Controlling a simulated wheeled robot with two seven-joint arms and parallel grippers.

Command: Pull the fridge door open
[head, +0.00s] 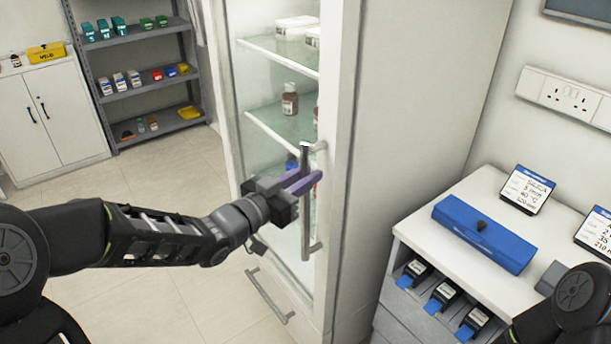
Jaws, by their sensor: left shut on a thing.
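The tall white fridge (410,110) stands in the middle of the head view. Its glass-fronted door (343,90) faces left and looks shut against the body; I see no clear gap. A vertical metal bar handle (307,229) is on the door's near edge. My left gripper (303,182) reaches in from the left and is shut on the handle, its purple fingers around the bar at about mid-height. My right gripper is out of view; only part of my right arm shows at the bottom right corner.
Bottles and boxes stand on the fridge shelves (285,122). A lower bar handle (268,298) sits beneath. The tiled floor (170,185) left of the fridge is clear. A white counter (430,228) with a blue case (484,235) stands right. Grey shelving (150,80) stands behind.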

